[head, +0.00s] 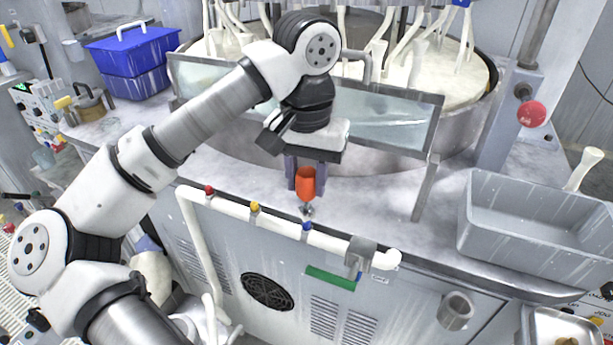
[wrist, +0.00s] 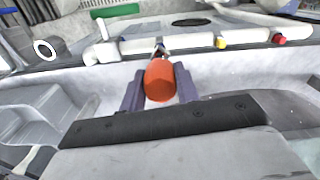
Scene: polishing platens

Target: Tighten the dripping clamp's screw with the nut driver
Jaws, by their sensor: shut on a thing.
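My gripper (head: 305,178) is shut on the orange handle of the nut driver (head: 305,184). The driver hangs upright with its metal tip down, close to the blue clamp (head: 307,226) on the white pipe (head: 335,242). I cannot tell whether the tip touches the clamp's screw. A yellow clamp (head: 254,207) and a red clamp (head: 209,190) sit farther left on the same pipe. In the wrist view the orange handle (wrist: 159,80) is between the two fingers and partly hides the blue clamp. No drip is clearly visible, so I cannot tell which clamp leaks.
A grey bracket (head: 361,251) is on the pipe's right end, with a green strip (head: 331,278) below it. A grey bin (head: 530,225) stands on the bench at right, a blue box (head: 132,55) at back left. A clear splash panel (head: 390,120) stands behind the gripper.

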